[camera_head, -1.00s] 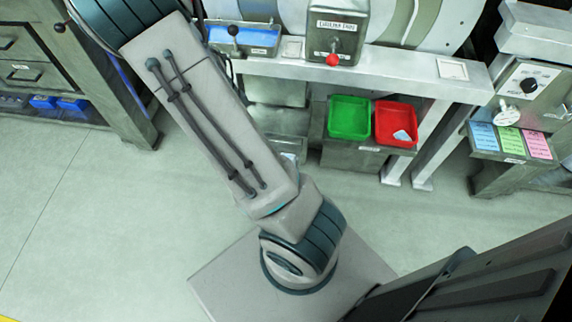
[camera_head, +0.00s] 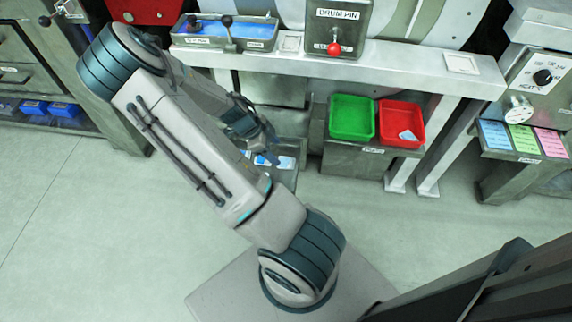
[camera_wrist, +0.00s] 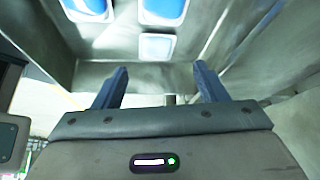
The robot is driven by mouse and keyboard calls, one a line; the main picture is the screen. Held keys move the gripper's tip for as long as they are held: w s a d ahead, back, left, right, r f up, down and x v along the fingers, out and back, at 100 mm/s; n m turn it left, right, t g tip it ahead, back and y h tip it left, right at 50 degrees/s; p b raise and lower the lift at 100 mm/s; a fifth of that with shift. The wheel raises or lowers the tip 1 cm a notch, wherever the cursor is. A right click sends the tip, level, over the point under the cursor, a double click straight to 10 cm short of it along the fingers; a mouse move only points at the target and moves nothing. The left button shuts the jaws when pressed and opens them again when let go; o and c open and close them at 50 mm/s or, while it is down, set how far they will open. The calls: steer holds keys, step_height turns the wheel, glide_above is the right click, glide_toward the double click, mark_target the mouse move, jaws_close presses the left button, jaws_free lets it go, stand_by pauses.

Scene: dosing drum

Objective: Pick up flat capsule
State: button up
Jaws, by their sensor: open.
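My gripper (camera_head: 262,135) is over the low metal bin (camera_head: 288,178) left of the green and red trays. In the wrist view my gripper (camera_wrist: 158,80) has its two dark blue fingers wide apart, with nothing between them. Ahead of the fingers, two blue pieces with white rims (camera_wrist: 88,8) (camera_wrist: 163,9) and a smaller pale rounded piece (camera_wrist: 157,46) show inside grey metal walls. In the head view, blue and white bits (camera_head: 268,160) show in the bin, partly hidden by my arm. I cannot tell which piece is the flat capsule.
A green tray (camera_head: 352,118) and a red tray (camera_head: 401,123) holding a pale piece stand right of the bin. The white bench (camera_head: 400,72) with a drum pin panel (camera_head: 338,30) overhangs above. A blue lever tray (camera_head: 245,36) is at upper left. The floor in front is clear.

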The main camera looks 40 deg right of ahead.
mark_target(286, 161)
steer(key=b+x, duration=0.1)
steer(key=x, duration=0.1)
steer(key=b+x, duration=0.1)
steer(key=x, duration=0.2)
steer(key=shift+s+a+f, duration=0.1)
steer(key=shift+s+f, duration=0.1)
steer(key=shift+f, duration=0.15)
steer(key=shift+c, duration=0.4)
steer(key=c, duration=0.6)
